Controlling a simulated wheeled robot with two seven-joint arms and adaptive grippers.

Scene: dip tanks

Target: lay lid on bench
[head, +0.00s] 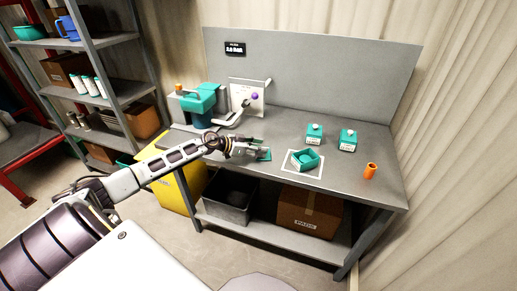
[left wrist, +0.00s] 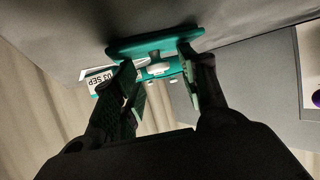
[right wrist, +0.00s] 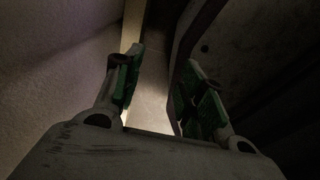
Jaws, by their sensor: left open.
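The teal lid (left wrist: 128,48) lies flat against the bench top (left wrist: 60,35) in the left wrist view, seen almost edge-on. A pale knob or fitting shows at its middle. My left gripper (left wrist: 160,66) is open, with its fingers apart on either side of that middle part. In the head view the left gripper (head: 262,152) is low over the bench, left of an open teal box (head: 305,160) on a white mat (head: 290,166). It hides much of the lid there. My right gripper (right wrist: 157,85) shows only in its wrist view, open with nothing between its fingers.
A teal machine (head: 203,100) stands at the bench's back left, beside a panel with a purple knob (head: 255,97). Two teal labelled containers (head: 314,133) (head: 348,140) and an orange cup (head: 371,171) stand to the right.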

